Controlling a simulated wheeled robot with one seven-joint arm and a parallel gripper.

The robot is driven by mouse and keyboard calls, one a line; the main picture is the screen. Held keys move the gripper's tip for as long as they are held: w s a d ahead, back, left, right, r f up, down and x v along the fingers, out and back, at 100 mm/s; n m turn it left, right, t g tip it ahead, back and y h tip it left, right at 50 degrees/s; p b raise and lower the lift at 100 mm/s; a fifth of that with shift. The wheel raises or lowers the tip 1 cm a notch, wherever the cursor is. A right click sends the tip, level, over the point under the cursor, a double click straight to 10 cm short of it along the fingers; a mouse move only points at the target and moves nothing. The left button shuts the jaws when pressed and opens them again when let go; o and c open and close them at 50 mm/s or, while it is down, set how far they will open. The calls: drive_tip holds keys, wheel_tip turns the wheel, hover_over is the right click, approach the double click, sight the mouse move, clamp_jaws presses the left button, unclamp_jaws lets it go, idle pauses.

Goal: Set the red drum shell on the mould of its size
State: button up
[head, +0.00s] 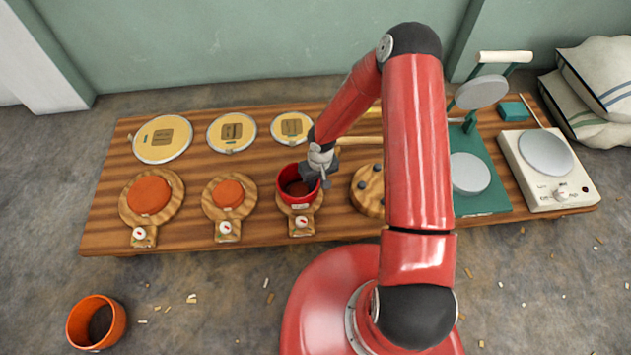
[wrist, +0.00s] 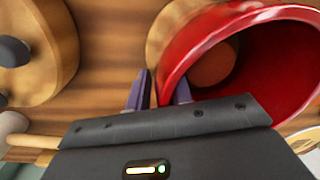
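The red drum shell (head: 285,194) is a short open cylinder over the smallest of the three round wooden moulds at the front of the bench. That mould's board (head: 318,204) shows around it, and its orange-brown disc (wrist: 212,65) shows through the shell in the wrist view. I cannot tell whether the shell rests fully down. My gripper (head: 322,178) is at the shell's right rim. In the wrist view its two purple fingers (wrist: 161,88) straddle the red wall, one inside and one outside. Whether they press on the wall is unclear.
The middle mould (head: 228,194) and large mould (head: 148,196) stand bare to the left. Behind are three round yellow-faced pieces (head: 162,138). A knobbed wooden disc (head: 368,191) is close on the right. An orange shell (head: 96,321) stands on the floor at lower left.

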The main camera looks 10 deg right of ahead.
drive_tip(key=shift+s+a+r, duration=0.1)
drive_tip(key=shift+s+a, duration=0.1)
drive_tip(key=shift+a, duration=0.4)
drive_tip(key=r, duration=0.4)
drive_tip(key=d+r+p, duration=0.1)
drive_tip(key=r, duration=0.1)
drive_tip(key=shift+w+r, duration=0.1)
drive_tip(key=shift+w, duration=0.1)
drive_tip(key=shift+d+r, duration=0.1)
drive_tip(key=shift+r, duration=0.5)
drive_tip(key=shift+d+r, duration=0.1)
